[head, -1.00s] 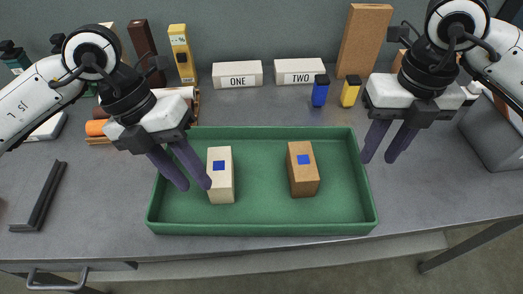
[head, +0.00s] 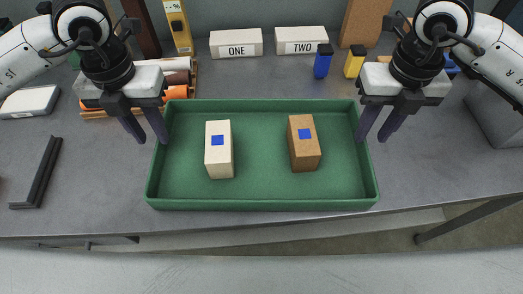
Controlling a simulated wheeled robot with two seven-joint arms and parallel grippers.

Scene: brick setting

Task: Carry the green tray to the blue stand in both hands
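The green tray (head: 262,204) lies on the grey table near its front edge. A cream block (head: 219,160) and a brown block (head: 305,155), each with a blue square on top, stand inside it. My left gripper (head: 152,141) is open at the tray's left wall, its right finger close to the rim. My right gripper (head: 371,139) is open at the tray's right wall, its left finger close to the rim. I cannot tell whether either gripper touches the tray. No blue stand is recognisable in view.
White boxes marked ONE (head: 236,43) and TWO (head: 300,41) stand behind the tray, with a blue bottle (head: 322,61) and a yellow bottle (head: 354,62) beside them. A grey box (head: 494,112) stands at the right.

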